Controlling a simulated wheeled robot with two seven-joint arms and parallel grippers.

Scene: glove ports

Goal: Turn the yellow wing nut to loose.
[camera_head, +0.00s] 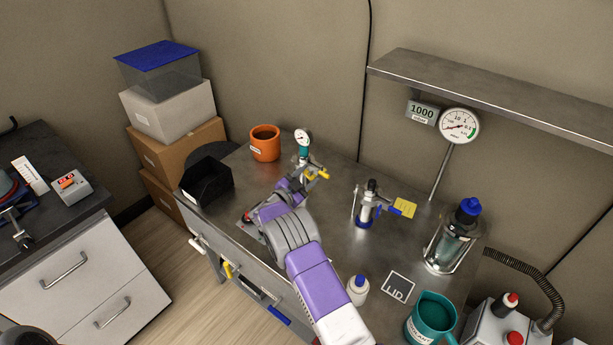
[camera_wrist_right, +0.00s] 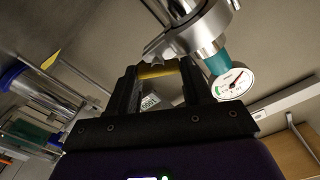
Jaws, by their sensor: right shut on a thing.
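The yellow wing nut (camera_head: 322,174) sits on a metal clamp fitting below a small round gauge (camera_head: 302,137) with a teal neck, at the back of the metal bench. My right gripper (camera_head: 308,180) reaches it from the front. In the right wrist view, the black fingers of my right gripper (camera_wrist_right: 160,74) are on either side of the yellow wing nut (camera_wrist_right: 157,71), shut on it. The metal fitting (camera_wrist_right: 198,32) is just beyond the fingertips. My arm hides part of the fitting's base in the head view.
An orange pot (camera_head: 265,143) and a black bin (camera_head: 206,181) stand left of the fitting. A white bottle (camera_head: 358,289), teal mug (camera_head: 431,318) and glass vessel (camera_head: 455,246) occupy the right side.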

